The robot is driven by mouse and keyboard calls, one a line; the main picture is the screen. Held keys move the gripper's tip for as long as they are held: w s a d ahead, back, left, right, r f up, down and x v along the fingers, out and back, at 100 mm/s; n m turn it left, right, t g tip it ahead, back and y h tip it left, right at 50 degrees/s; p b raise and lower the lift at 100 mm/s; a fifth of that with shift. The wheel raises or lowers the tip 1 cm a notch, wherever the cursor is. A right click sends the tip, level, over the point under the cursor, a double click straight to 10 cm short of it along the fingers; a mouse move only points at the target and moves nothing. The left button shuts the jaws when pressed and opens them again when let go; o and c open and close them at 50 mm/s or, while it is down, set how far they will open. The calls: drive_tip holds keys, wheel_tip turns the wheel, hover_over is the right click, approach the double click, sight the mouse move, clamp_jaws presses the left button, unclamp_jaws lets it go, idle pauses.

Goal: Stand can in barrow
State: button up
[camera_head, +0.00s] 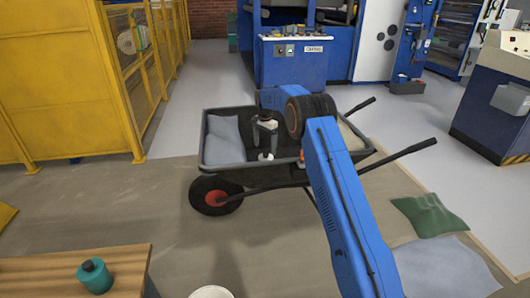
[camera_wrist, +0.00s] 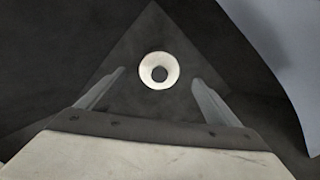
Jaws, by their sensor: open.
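The black wheelbarrow (camera_head: 246,178) stands mid-floor with its red-hubbed wheel at the left. A small white round object with a dark centre (camera_wrist: 159,70) stands upright on the barrow's dark floor; it looks like the can, and it also shows in the head view (camera_head: 266,156). My gripper (camera_head: 265,139) is open and points down over it inside the barrow. In the wrist view the object appears between the two spread fingers, with gaps on both sides. My arm hides part of the barrow's right side.
A grey-blue sack (camera_head: 224,138) lies in the barrow's left end. A teal container with a dark cap (camera_head: 95,277) stands on a wooden table (camera_head: 128,266) at lower left. Yellow fencing (camera_head: 66,85) stands left.

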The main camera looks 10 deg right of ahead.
drive_tip(key=shift+s+r, duration=0.15)
drive_tip(key=shift+r, duration=0.6)
drive_tip(key=s+d+r+n+t, duration=0.1)
drive_tip(key=s+d+r+n, duration=0.2)
drive_tip(key=s+r, duration=1.4)
drive_tip(key=s+d+r+n+t, duration=0.1)
drive_tip(key=s+r, duration=0.5)
drive_tip(key=s, duration=0.2)
drive_tip(key=s+d+r+n, duration=0.1)
drive_tip(key=s+r, duration=0.5)
drive_tip(key=s, duration=0.3)
drive_tip(key=s+d+n+t, duration=0.2)
drive_tip(key=s+n, duration=0.1)
drive_tip(key=s, duration=1.7)
drive_tip(key=s+f+n, duration=0.1)
drive_tip(key=s+f, duration=0.1)
drive_tip(key=s, duration=0.4)
drive_tip(key=s+f+n, duration=0.1)
drive_tip(key=s+f, duration=0.2)
drive_tip(key=s, duration=0.3)
drive_tip(key=s+d+f, duration=0.1)
drive_tip(key=s+f, duration=0.2)
drive_tip(key=s, duration=0.3)
drive_tip(key=shift+s+f+n+t, duration=0.15)
drive_tip(key=shift+s+n+t, duration=0.25)
